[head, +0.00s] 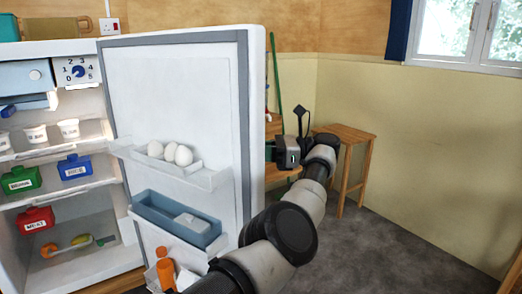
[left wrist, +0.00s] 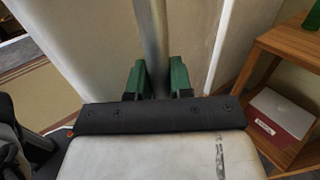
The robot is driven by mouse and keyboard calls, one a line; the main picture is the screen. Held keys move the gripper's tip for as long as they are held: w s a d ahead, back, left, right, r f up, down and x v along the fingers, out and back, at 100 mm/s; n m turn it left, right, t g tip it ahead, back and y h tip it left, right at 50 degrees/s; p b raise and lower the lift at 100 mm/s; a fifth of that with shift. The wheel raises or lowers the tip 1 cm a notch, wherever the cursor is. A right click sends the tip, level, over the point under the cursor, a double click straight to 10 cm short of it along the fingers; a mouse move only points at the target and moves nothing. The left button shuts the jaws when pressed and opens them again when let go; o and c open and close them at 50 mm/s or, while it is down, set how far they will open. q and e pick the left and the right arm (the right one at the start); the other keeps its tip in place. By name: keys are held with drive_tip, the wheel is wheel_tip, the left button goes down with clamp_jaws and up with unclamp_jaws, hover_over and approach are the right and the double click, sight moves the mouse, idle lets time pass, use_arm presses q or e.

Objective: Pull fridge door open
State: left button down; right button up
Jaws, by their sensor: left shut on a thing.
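The fridge door (head: 187,90) stands wide open in the head view, its inner side with shelves facing me. The open fridge body (head: 70,190) is at the left. My left arm reaches past the door's free edge, and my left gripper (head: 283,152) is at the door's outer side; its fingertips are hidden in the head view. In the left wrist view, the green fingers of my left gripper (left wrist: 158,80) are on either side of a grey bar handle (left wrist: 150,30) on the door's pale outer face, shut on it. My right gripper is not in view.
Eggs (head: 170,153) sit in a door shelf, with a blue tray (head: 178,218) and an orange bottle (head: 165,268) lower down. A wooden stool (head: 345,150) stands behind my arm. Grey floor at the right is clear.

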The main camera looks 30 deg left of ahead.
use_arm(q)
drive_tip(key=shift+w, duration=0.35)
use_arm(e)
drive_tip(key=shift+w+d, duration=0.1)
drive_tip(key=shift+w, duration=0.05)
use_arm(q)
drive_tip(key=shift+a, duration=0.1)
drive_tip(key=c, duration=1)
unclamp_jaws()
drive_tip(key=shift+c, duration=0.2)
